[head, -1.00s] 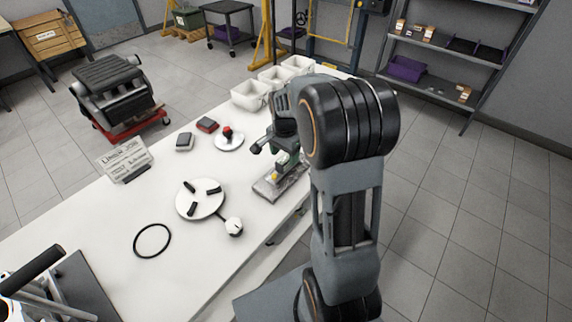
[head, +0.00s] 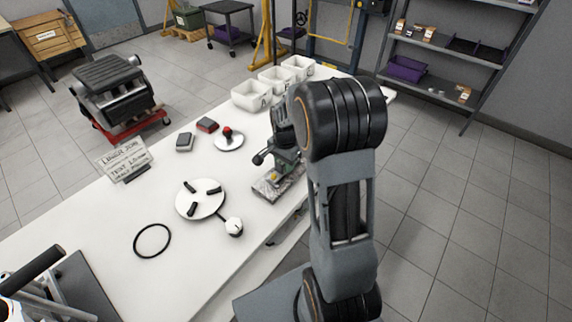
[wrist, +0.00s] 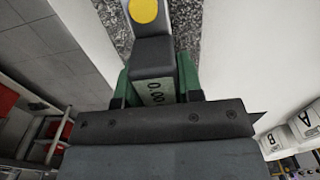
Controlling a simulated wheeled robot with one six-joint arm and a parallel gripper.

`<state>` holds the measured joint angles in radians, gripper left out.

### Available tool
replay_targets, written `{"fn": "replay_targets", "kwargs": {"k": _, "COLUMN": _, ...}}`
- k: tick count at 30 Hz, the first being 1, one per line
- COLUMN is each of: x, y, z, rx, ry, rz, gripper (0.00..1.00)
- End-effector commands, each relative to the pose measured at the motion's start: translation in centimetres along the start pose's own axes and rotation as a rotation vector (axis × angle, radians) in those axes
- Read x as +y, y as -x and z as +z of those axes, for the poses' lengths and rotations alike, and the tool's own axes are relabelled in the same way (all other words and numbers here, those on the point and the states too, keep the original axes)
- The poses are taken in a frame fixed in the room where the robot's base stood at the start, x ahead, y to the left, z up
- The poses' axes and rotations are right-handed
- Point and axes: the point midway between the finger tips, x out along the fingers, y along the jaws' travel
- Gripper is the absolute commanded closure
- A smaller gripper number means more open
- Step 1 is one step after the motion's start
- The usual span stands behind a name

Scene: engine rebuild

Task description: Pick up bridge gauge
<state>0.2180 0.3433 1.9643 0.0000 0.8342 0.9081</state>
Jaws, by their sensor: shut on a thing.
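The bridge gauge (wrist: 153,62) is a dark grey block with a yellow round top and a pale digit display, seen close up in the wrist view. My gripper (wrist: 153,80) has a green finger on each side of it and is shut on it. In the head view my gripper (head: 285,157) is low over the speckled plate (head: 268,193) at the table's right edge. Only a small yellow bit of the gauge (head: 274,177) shows there; my gripper and arm hide the rest. I cannot tell whether the gauge touches the plate.
White bins (head: 251,96) stand behind the gripper.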

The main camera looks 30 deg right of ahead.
Motion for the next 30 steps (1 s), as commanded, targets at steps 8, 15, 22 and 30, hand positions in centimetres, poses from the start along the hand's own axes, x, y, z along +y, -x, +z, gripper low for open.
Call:
{"fn": "replay_targets", "kwargs": {"k": 8, "x": 0.0, "y": 0.0, "z": 0.0, "rx": 0.0, "ry": 0.0, "rz": -0.001, "gripper": 0.98}}
{"fn": "replay_targets", "kwargs": {"k": 15, "x": -0.1, "y": 0.1, "z": 0.0, "rx": 0.001, "ry": 0.0, "rz": -0.002, "gripper": 1.0}}
{"fn": "replay_targets", "kwargs": {"k": 22, "x": -0.1, "y": 1.1, "z": -0.1, "rx": 0.003, "ry": 0.0, "rz": -0.004, "gripper": 1.0}}
{"fn": "replay_targets", "kwargs": {"k": 30, "x": 1.5, "y": 5.2, "z": 0.1, "rx": 0.005, "ry": -0.003, "rz": -0.006, "gripper": 1.0}}
